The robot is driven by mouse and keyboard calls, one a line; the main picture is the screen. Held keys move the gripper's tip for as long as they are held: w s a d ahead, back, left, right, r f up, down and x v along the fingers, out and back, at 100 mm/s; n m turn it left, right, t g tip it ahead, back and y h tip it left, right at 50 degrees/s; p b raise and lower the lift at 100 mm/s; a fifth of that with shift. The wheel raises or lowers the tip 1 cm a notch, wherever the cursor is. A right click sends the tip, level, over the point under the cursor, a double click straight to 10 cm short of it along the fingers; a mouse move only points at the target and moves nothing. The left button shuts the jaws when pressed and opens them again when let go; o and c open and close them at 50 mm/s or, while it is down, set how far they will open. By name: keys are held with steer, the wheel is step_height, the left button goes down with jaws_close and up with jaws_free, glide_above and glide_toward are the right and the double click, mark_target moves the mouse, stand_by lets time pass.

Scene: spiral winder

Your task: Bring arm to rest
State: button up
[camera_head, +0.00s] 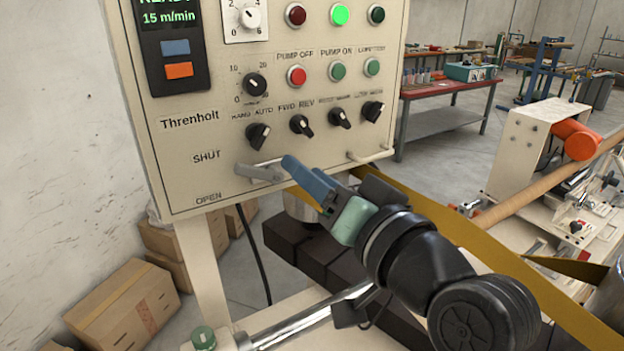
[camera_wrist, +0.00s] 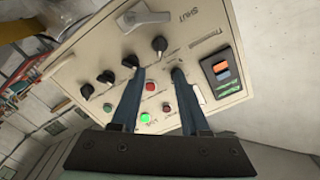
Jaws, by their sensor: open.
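My gripper (camera_head: 290,165) is in front of the lower edge of the cream control panel (camera_head: 180,185), with its blue fingers pointing up and left. In the head view its tip overlaps the right end of the grey lever handle (camera_head: 258,173), between the SHUT and OPEN labels; whether they touch I cannot tell. In the wrist view the two blue fingers of my gripper (camera_wrist: 155,72) stand apart with nothing between them. The lever handle (camera_wrist: 142,16) shows beyond the fingertips there, apart from them. My arm reaches in from the lower right.
Black selector knobs (camera_head: 301,125) and lit buttons sit above my gripper. A yellow band (camera_head: 480,265) and a brown tube (camera_head: 540,188) run at right. Cardboard boxes (camera_head: 125,305) stand on the floor at lower left. A red workbench (camera_head: 445,92) stands at the back.

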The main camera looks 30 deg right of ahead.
stand_by(0.4)
steer(key=s+a+r+n+t, duration=0.3)
steer(key=s+a+r+t, duration=0.1)
steer(key=a+r, duration=0.5)
steer(key=s+a+r+n+t, duration=0.3)
steer(key=s+a+r+t, duration=0.1)
steer(key=a+r, duration=0.6)
step_height(320, 180, up, 4)
steer(key=shift+s+a+f+n+t+h, duration=0.15)
steer(key=shift+a+f+n+t+h, duration=0.2)
steer(key=shift+t, duration=0.35)
